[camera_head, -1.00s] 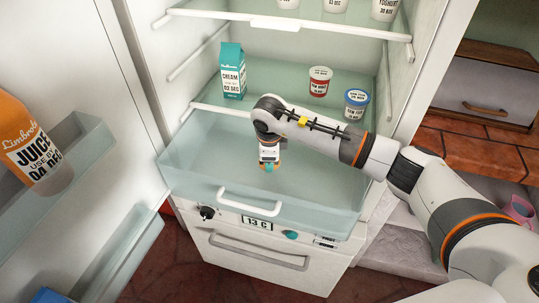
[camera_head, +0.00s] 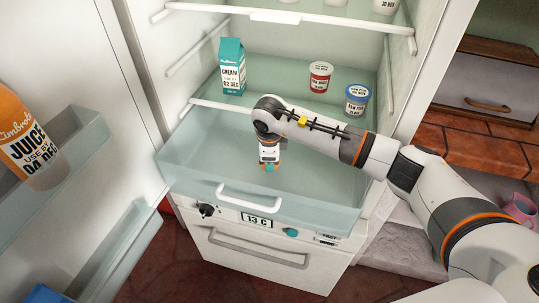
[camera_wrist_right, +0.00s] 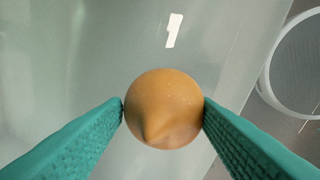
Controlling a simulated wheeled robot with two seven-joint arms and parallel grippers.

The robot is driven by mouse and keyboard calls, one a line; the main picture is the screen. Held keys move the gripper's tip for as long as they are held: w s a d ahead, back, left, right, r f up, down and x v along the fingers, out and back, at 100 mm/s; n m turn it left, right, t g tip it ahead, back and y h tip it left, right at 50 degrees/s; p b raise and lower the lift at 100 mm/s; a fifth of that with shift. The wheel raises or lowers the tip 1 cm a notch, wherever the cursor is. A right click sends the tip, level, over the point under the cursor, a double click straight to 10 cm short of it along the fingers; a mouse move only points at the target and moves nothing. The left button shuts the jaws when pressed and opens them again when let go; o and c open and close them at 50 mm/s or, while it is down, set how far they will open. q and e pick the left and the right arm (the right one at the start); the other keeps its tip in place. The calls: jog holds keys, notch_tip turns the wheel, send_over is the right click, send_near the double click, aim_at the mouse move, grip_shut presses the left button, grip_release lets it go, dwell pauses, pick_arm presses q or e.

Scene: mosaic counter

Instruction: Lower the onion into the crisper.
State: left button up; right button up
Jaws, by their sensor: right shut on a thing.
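The onion (camera_wrist_right: 164,108) is round and orange-brown with a pointed tip. In the right wrist view it sits between the two teal fingers of my right gripper (camera_wrist_right: 163,110), which touch it on both sides. In the head view my right gripper (camera_head: 268,168) points down over the inside of the crisper (camera_head: 320,190), a clear pale drawer pulled out at the bottom of the fridge. The onion is hidden by the gripper there. I cannot tell how far the onion is above the drawer floor. My left gripper is not in view.
A cream carton (camera_head: 232,67), a red-labelled pot (camera_head: 320,76) and a blue-lidded pot (camera_head: 356,100) stand on the shelf behind the crisper. The open fridge door at left holds a juice bottle (camera_head: 30,145). The drawer's white handle (camera_head: 248,199) is at its front.

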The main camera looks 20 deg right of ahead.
jog(key=shift+s+b+x, duration=0.15)
jog(key=shift+b+x, duration=0.4)
jog(key=shift+x, duration=0.1)
jog(key=shift+s+b+x, duration=0.15)
jog(key=shift+b+x, duration=0.4)
jog(key=shift+x, duration=0.1)
dwell(0.4)
jog(key=shift+f, duration=0.1)
jog(key=o, duration=1.1)
jog(key=shift+a, duration=0.1)
